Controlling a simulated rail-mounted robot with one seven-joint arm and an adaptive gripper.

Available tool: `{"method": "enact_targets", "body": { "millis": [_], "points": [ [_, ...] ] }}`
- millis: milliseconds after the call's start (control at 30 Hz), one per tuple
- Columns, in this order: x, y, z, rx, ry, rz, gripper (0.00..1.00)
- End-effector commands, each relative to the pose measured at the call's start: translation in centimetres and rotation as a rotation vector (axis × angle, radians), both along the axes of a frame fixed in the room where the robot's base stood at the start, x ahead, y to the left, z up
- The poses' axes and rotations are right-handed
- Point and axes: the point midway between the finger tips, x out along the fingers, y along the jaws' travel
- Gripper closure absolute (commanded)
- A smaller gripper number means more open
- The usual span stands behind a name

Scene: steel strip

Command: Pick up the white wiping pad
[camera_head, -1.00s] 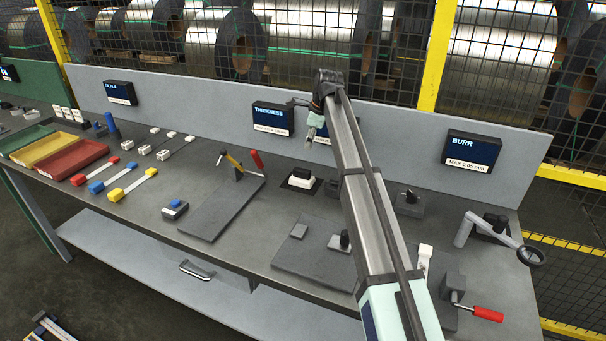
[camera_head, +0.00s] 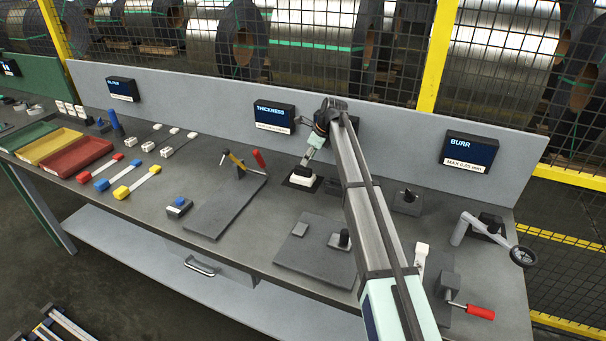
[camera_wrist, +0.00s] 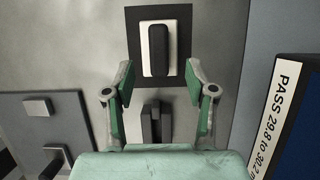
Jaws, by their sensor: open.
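The white wiping pad (camera_head: 303,180) has a black grip on top and lies on a dark square mat (camera_head: 290,186) on the bench. In the wrist view its white edge (camera_wrist: 147,52) shows beside the upright black grip, within the dark mat (camera_wrist: 201,20). My gripper (camera_head: 307,163) is low over the pad in the head view and hides part of it. In the wrist view my gripper (camera_wrist: 160,72) has its two fingers wide apart, with nothing held. The fingertips appear just below the pad in the picture, one toward each side. The exact height gap cannot be told.
The back panel carries a THICKNESS display (camera_head: 274,116); a PASS label (camera_wrist: 284,105) is close on the wrist view's right. A grey plate (camera_head: 312,262) with a knob lies in front of the pad. A gauge stand (camera_head: 238,168) is left.

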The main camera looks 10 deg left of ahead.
Motion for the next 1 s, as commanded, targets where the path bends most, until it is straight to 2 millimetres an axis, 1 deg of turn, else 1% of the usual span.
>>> {"method": "enact_targets", "body": {
  "millis": [100,367,467,600,700,800,933,967,1000],
  "points": [
    [0.1,0.4,-0.9,-0.001,0.001,0.001,0.44],
    [0.2,0.8,-1.9,-0.001,0.001,0.001,0.44],
    [0.2,1.2,-2.9,-0.001,0.002,0.002,0.44],
    [0.4,1.8,-4.7,-0.001,0.002,0.002,0.44],
    [0.5,2.2,-5.7,-0.001,0.000,0.001,0.44],
    [0.5,2.2,-6.0,-0.001,0.000,0.001,0.44],
    [0.5,2.2,-6.0,-0.001,0.000,0.001,0.44],
    [0.5,2.2,-6.0,-0.001,0.000,0.001,0.47],
    [0.5,2.3,-6.0,-0.001,0.000,0.001,0.61]
  ]
}}
